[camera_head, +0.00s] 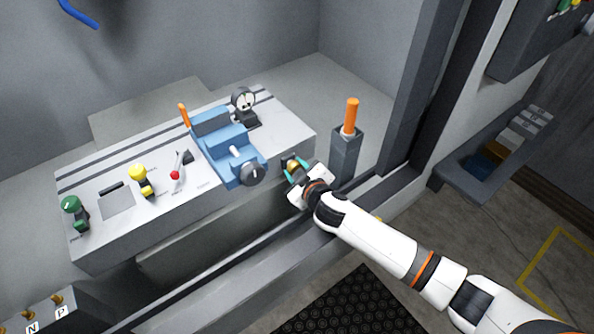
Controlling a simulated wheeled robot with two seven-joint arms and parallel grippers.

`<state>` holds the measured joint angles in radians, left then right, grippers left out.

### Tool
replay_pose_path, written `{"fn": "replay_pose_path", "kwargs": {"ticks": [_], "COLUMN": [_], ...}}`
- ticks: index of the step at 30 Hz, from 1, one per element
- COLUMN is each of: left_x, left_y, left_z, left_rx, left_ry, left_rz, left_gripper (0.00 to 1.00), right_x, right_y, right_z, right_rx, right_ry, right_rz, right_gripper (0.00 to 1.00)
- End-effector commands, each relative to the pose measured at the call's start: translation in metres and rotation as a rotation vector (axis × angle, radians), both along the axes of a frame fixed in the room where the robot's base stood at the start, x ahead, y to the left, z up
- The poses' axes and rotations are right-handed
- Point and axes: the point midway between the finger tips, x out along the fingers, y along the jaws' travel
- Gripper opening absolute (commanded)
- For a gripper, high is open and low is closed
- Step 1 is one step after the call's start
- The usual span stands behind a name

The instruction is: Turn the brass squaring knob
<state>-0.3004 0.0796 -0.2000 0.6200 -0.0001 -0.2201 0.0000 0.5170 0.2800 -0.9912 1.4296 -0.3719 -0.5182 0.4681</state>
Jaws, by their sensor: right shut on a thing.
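The brass squaring knob (292,166) is on the front right end of the grey machine bench and is mostly covered by my gripper. My right gripper (294,169), with teal fingertips, is at the knob and shut on it. The right arm reaches in from the lower right. My left gripper is not in the picture.
A blue vise-like fixture (225,145) with a black knob (252,174) stands left of my gripper. A dial gauge (243,103) is behind it. A grey post with an orange handle (351,116) stands close on the right. Green (72,205) and yellow (138,173) knobs are farther left.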

Motion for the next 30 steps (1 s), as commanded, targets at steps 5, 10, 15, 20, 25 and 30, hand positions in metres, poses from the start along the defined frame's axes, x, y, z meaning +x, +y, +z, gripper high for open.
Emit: {"fn": "replay_pose_path", "kwargs": {"ticks": [5, 10, 15, 20, 25, 30], "left_x": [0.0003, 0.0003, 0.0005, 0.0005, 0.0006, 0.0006], "left_y": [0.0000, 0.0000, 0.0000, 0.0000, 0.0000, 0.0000], "left_z": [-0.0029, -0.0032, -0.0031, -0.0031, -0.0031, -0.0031], "left_rx": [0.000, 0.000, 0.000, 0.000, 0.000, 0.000], "left_ry": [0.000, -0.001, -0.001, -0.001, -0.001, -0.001], "left_rz": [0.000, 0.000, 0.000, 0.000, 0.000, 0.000], "left_gripper": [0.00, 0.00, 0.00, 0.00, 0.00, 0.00], "right_x": [-0.0002, -0.0004, -0.0003, -0.0004, -0.0003, -0.0002], "right_y": [0.0009, 0.0010, 0.0011, 0.0012, 0.0011, 0.0009], "right_z": [-0.0001, 0.0002, 0.0004, 0.0005, 0.0004, 0.0002], "right_rx": [-0.034, -0.045, -0.046, -0.046, -0.045, -0.045], "right_ry": [-0.026, -0.035, -0.036, -0.036, -0.035, -0.034], "right_rz": [0.001, 0.001, 0.002, 0.003, 0.002, 0.002], "right_gripper": [0.13, 0.13, 0.13, 0.37, 0.57, 0.57]}}
